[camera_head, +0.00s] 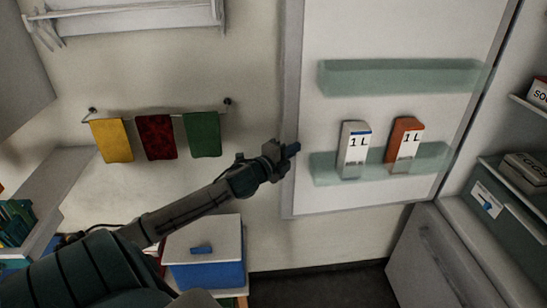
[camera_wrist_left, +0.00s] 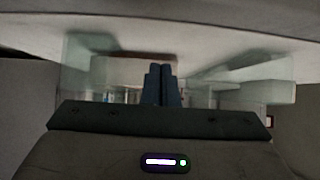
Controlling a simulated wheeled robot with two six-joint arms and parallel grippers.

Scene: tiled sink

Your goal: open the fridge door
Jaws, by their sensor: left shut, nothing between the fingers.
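The fridge door (camera_head: 400,30) stands wide open in the head view, its inner face with two glass shelves turned towards me. My left gripper (camera_head: 293,148) is at the door's left, free edge, with its blue fingertips overlapping the edge of the inner face; I cannot tell whether they touch it. The fingers are closed together and empty, and they also show closed in the left wrist view (camera_wrist_left: 162,86). The fridge interior (camera_head: 490,180) is exposed at the right edge of the head view. My right gripper is not in view.
A white carton (camera_head: 353,150) and an orange-brown carton (camera_head: 405,143) stand on the lower door shelf. Yellow, red and green towels (camera_head: 202,134) hang on the wall rail. A blue box with a white lid (camera_head: 205,250) stands below my left arm.

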